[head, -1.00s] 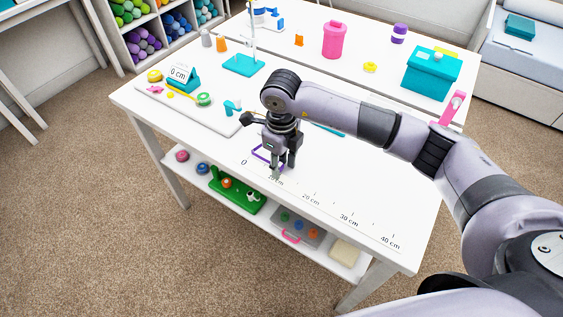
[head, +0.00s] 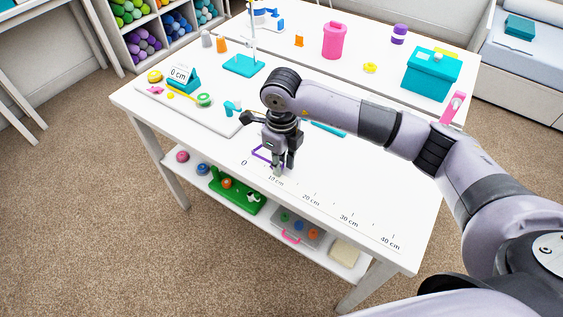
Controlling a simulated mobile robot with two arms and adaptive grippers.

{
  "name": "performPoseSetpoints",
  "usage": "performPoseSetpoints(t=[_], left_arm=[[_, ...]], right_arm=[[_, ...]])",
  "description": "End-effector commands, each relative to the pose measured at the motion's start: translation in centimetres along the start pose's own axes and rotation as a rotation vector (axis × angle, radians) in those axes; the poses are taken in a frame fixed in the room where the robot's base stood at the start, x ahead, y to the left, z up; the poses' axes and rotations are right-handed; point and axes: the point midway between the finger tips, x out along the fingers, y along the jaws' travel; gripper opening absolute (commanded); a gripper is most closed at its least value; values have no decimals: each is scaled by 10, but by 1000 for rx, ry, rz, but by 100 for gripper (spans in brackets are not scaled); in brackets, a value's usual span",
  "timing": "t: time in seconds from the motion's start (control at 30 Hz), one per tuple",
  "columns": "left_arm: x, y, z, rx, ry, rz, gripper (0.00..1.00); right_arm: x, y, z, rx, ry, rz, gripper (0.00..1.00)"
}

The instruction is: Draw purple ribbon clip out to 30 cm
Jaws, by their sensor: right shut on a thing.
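My right gripper (head: 284,167) points down at the table near the 10 cm mark. It is shut on the purple ribbon clip (head: 262,153), whose thin purple outline shows beside and behind the fingers. The fingers hide part of the clip and their exact grip on it. A printed scale (head: 311,199) runs from 0 at the left to 40 cm at the lower right along the table's front. My left gripper is out of view.
The white table (head: 365,195) is bare along the scale from 20 to 40 cm. A grey tray (head: 215,121) with small items lies at left. A teal stand (head: 243,65), pink canister (head: 334,40) and teal box (head: 431,76) stand farther back. A lower shelf (head: 325,258) holds several items.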

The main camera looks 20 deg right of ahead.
Motion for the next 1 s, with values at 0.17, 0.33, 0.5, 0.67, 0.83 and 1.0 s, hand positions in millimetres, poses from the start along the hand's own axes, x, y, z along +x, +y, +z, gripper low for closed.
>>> performPoseSetpoints(t=[0.17, 0.33, 0.5, 0.67, 0.83, 1.0], left_arm=[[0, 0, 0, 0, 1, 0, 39], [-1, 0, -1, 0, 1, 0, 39], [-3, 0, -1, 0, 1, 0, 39], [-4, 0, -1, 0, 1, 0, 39], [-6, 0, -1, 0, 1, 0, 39], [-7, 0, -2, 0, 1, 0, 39]], right_arm=[[0, 0, 0, 0, 0, 0, 0], [0, 0, -2, 0, 0, -1, 0], [0, -1, -12, 1, 0, -1, 0], [0, -1, -22, 1, 1, 0, 0], [0, -1, -32, 1, 0, -1, 0], [0, -1, -43, 1, 1, -1, 0]])
